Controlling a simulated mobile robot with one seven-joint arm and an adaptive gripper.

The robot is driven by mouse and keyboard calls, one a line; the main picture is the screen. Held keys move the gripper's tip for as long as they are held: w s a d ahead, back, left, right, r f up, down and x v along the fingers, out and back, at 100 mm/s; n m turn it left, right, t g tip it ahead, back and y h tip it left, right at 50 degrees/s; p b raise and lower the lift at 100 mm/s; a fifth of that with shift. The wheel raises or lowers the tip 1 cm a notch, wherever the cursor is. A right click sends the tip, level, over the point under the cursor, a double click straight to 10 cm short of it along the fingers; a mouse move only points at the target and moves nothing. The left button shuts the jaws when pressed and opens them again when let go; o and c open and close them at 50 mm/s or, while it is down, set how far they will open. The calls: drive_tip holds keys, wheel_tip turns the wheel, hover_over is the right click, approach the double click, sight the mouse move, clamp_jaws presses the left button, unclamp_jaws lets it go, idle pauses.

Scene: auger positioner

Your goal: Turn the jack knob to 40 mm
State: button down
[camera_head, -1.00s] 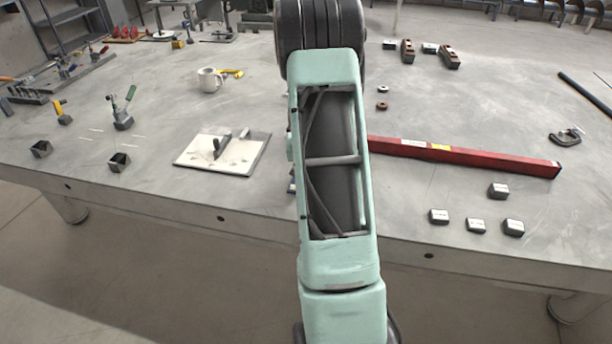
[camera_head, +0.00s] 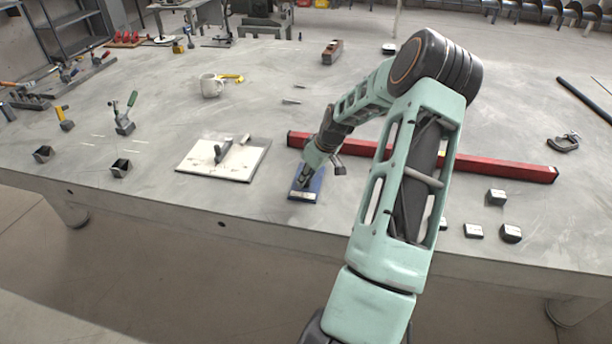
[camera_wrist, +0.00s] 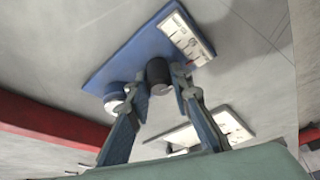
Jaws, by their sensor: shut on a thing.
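The jack is a blue base plate (camera_wrist: 115,65), which also shows in the head view (camera_head: 303,195) near the table's front edge. A white scale strip (camera_wrist: 188,38) lies at one end of the plate; its marks are too small to read. A dark cylindrical knob (camera_wrist: 158,72) stands on the plate. My gripper (camera_wrist: 162,82) has its fingers closed on either side of the dark knob. A pale round part (camera_wrist: 115,103) sits beside the left finger. In the head view my gripper (camera_head: 306,180) points down at the plate, and the knob is hidden.
A red bar (camera_head: 480,166) lies just behind the jack and runs right. A white board (camera_head: 225,160) with a dark handle lies to the left. Small dark-sided blocks (camera_head: 474,231) stand at the right front. A mug (camera_head: 211,85) stands farther back.

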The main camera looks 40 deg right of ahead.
drive_tip(key=shift+n+y, duration=0.3)
drive_tip(key=shift+n, duration=0.8)
drive_tip(key=c, duration=1.7)
unclamp_jaws()
drive_tip(key=shift+c, duration=0.2)
drive_tip(key=v, duration=0.8)
drive_tip(key=shift+w, duration=0.15)
